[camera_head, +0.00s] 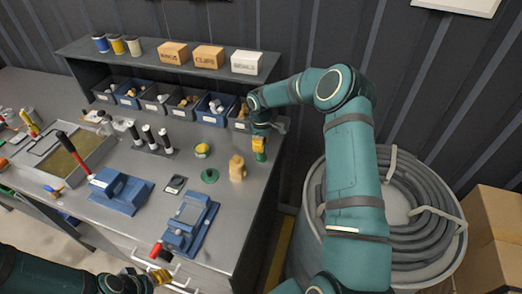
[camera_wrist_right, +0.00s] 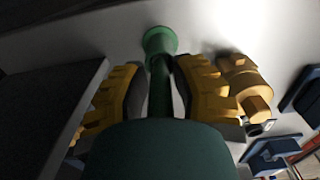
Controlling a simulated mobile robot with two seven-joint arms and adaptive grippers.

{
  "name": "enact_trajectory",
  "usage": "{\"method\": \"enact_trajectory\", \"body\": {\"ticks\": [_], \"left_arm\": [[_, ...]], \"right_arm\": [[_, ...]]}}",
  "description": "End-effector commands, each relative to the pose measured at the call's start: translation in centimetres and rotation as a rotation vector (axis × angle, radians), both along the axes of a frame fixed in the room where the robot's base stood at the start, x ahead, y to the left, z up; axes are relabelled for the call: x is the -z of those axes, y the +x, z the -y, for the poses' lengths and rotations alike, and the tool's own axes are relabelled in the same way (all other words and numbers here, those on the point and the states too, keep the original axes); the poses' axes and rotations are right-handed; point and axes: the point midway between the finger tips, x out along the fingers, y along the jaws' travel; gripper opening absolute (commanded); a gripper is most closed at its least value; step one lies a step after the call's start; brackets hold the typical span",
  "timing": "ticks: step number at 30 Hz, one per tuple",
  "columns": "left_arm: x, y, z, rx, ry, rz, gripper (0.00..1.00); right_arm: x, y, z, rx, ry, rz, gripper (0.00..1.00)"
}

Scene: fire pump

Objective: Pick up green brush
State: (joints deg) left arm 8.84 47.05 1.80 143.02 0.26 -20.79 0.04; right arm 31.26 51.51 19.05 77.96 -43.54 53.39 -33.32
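The green brush (camera_wrist_right: 160,72) stands at the bench's right end, with its round green end pointing away from the wrist camera. In the head view, a short green piece of it (camera_head: 260,157) shows below my right gripper (camera_head: 259,143). In the right wrist view, the yellow fingers (camera_wrist_right: 160,88) lie close on both sides of the green handle and appear shut on it. The handle's near part is hidden by my wrist. My left gripper (camera_head: 150,278) is at the bottom edge of the head view, partly cut off; its opening does not show.
Several parts bins (camera_head: 215,108) line the back below a shelf (camera_head: 142,62). A hose drum (camera_head: 310,232) stands right of the bench.

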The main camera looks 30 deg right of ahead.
Motion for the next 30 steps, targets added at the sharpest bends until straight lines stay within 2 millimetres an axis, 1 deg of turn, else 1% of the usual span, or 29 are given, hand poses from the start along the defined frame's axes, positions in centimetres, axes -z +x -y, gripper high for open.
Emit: {"method": "enact_trajectory", "body": {"ticks": [1, 2, 13, 17, 20, 23, 26, 30], "left_arm": [[0.0, 0.0, 0.0, 0.0, 0.0, 0.0, 0.5], [0.0, 0.0, 0.0, 0.0, 0.0, 0.0, 0.5], [0.0, 0.0, 0.0, 0.0, 0.0, 0.0, 0.5], [0.0, 0.0, 0.0, 0.0, 0.0, 0.0, 0.5], [0.1, 0.0, 0.0, 0.0, 0.0, 0.0, 0.5], [0.1, 0.0, 0.0, 0.0, 0.0, 0.0, 0.5], [0.2, 0.0, 0.0, 0.0, 0.0, 0.0, 0.5], [0.2, 0.0, 0.0, 0.0, 0.0, 0.0, 0.5]], "right_arm": [[0.0, 0.0, 0.0, 0.0, 0.0, 0.0, 0.04], [0.0, 0.0, 0.0, 0.0, 0.0, 0.0, 0.0], [-0.1, 0.0, 0.0, 0.0, 0.0, 0.0, 0.0], [-0.6, 0.0, 0.0, 0.0, -0.001, 0.001, 0.0], [-1.5, 0.0, 0.0, 0.001, -0.001, 0.001, 0.0], [-2.9, 0.0, 0.0, 0.0, -0.002, 0.003, 0.0], [-4.7, 0.1, 0.0, 0.0, -0.002, 0.003, 0.0], [-7.6, 0.1, 0.0, 0.001, -0.002, 0.004, 0.0]]}}
